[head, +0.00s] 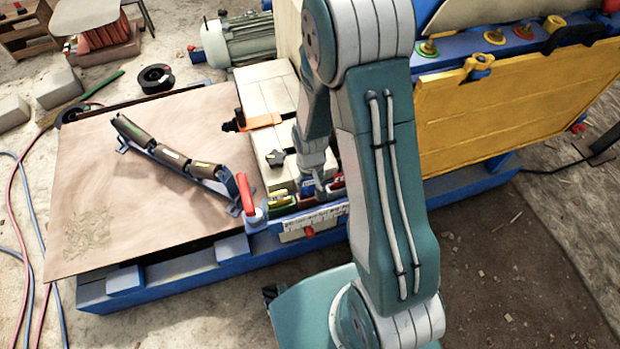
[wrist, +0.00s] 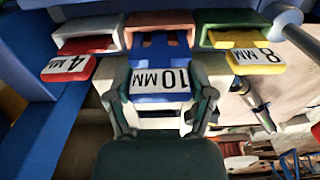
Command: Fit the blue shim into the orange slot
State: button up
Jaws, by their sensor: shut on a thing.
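The blue shim (wrist: 160,82), marked 10 MM, is at the mouth of the orange slot (wrist: 160,20) in the middle of the wrist view. The slot's orange rim shows above and at the sides of the shim's far end; how deep the shim sits is unclear. My gripper (wrist: 161,98) is shut on the shim, one finger at each side of its near end. In the head view my arm hides much of this spot; a bit of the blue shim (head: 308,187) shows beside my wrist.
In the wrist view, a red shim (wrist: 70,66) marked 4 MM sits in a pale slot (wrist: 88,28) at left. A yellow shim (wrist: 252,58) marked 8 MM sits in a green slot (wrist: 228,18) at right. A red-handled lever (head: 246,194) stands close by in the head view.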

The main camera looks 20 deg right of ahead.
jog(key=shift+f, duration=1.3)
jog(key=o, duration=1.3)
notch_tip(320, 180, up, 12)
jog(key=shift+f, duration=0.1)
jog(key=s+r+t, duration=0.2)
jog(key=s+r, duration=0.2)
jog(key=r, duration=0.4)
jog(key=s+r+t, duration=0.1)
jog(key=s+r, duration=0.4)
jog(key=r, duration=0.3)
jog(key=s+r+t, duration=0.2)
jog(key=s+r, duration=0.3)
jog(key=r, duration=0.3)
jog(key=shift+s+r+t, duration=0.15)
jog(key=shift+r+t, duration=0.15)
jog(key=shift+r, duration=0.05)
